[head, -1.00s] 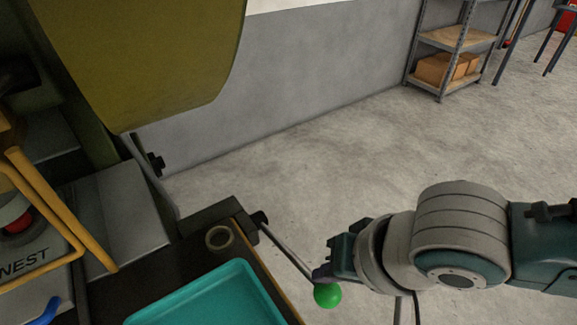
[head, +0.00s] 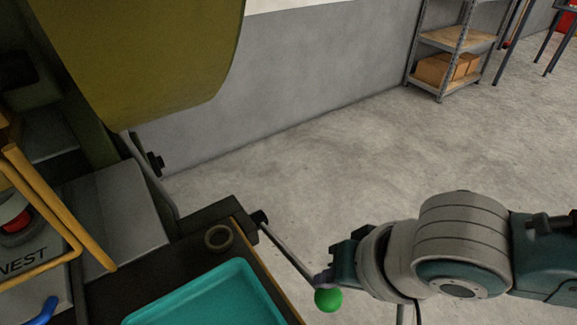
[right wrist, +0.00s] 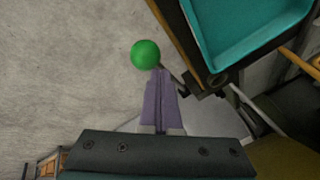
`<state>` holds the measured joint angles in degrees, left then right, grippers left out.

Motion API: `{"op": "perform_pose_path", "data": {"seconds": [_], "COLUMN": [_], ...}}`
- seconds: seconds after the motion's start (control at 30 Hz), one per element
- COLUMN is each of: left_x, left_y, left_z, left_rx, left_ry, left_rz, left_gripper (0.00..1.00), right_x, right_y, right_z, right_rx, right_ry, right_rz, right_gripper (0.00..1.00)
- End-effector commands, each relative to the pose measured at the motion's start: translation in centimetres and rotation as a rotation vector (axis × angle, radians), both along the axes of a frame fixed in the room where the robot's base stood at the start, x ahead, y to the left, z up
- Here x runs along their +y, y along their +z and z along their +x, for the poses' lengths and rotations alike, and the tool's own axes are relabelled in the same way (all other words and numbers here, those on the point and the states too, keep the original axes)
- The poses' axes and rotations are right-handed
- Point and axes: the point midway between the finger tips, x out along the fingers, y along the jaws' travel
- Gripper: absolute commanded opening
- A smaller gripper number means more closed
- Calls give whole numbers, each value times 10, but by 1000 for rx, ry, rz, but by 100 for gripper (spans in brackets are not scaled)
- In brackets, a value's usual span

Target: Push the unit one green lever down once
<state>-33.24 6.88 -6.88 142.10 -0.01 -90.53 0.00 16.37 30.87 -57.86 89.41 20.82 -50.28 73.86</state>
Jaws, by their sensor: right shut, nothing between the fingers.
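The green lever is a thin metal rod (head: 287,252) with a green ball knob (head: 328,300) at its end. It slopes down to the right from a dark pivot at the corner of the machine table in the head view. The knob also shows in the right wrist view (right wrist: 145,55). My right gripper (head: 322,279) is shut and empty, its fingertips right at the rod just above the knob. In the right wrist view its purple-grey fingers (right wrist: 160,100) end just below the knob; whether they touch it I cannot tell. My left gripper is not in view.
A teal tray (head: 213,276) and a small ring (head: 219,238) are on the dark table. A yellow bar frame (head: 45,205) stands over a red button (head: 15,221) at left, with a blue handle (head: 46,311) below.

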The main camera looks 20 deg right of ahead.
Motion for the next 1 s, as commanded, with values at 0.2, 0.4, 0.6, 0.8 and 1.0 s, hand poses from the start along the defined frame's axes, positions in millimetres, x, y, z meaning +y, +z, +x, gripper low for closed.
{"op": "perform_pose_path", "data": {"seconds": [0.2, 0.4, 0.6, 0.8, 1.0], "left_x": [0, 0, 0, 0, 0], "left_y": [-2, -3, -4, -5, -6], "left_z": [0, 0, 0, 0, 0], "left_rx": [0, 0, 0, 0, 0], "left_ry": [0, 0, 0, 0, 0], "left_rz": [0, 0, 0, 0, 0], "left_gripper": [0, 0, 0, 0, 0], "right_x": [-1, -1, -1, -2, -2], "right_y": [-4, -6, -8, -11, -13], "right_z": [-2, -3, -4, -5, -6], "right_rx": [3, 3, 4, 4, 4], "right_ry": [0, 0, 0, 0, 0], "right_rz": [-1, -1, -2, -2, -3], "right_gripper": [0, 0, 0, 0, 0]}}
